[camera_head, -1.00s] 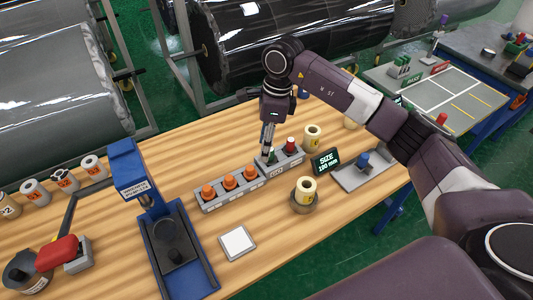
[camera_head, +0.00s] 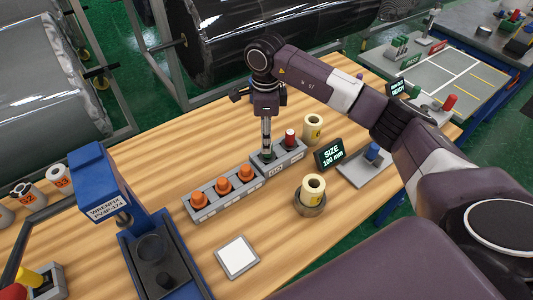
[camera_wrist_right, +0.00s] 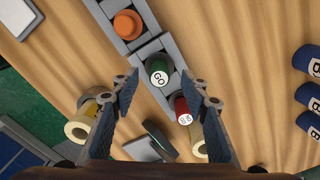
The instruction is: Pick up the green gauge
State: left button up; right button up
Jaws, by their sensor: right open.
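The green gauge, a cylinder with a white GO on its top, stands upright in a grey holder (camera_wrist_right: 152,49) beside a red gauge (camera_wrist_right: 182,110). In the right wrist view, the green gauge (camera_wrist_right: 158,72) shows between the spread fingers of my open right gripper (camera_wrist_right: 160,76), with clear room on both sides. In the head view, my right gripper (camera_head: 267,142) points down right above the green gauge (camera_head: 267,155), hiding much of it. The red gauge (camera_head: 290,138) stands just right of it. My left gripper is not in view.
Several orange knobs (camera_head: 222,186) sit in a grey rack left of the holder. A cream roll (camera_head: 313,189), another roll (camera_head: 313,128) and a SIZE sign (camera_head: 329,153) stand to the right. A blue press (camera_head: 104,192) stands at left. A white square pad (camera_head: 237,257) lies in front.

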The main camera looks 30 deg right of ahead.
aim_at(267, 155)
jog(key=shift+s+f, duration=0.2)
jog(key=shift+f, duration=0.05)
jog(key=f+p, duration=0.1)
jog(key=f, duration=0.1)
jog(key=f+p, duration=0.1)
jog(key=f, duration=0.1)
jog(key=shift+w+d+f+p, duration=0.1)
jog(key=shift+d+f+p, duration=0.1)
jog(key=shift+f+p, duration=0.2)
grip_shut()
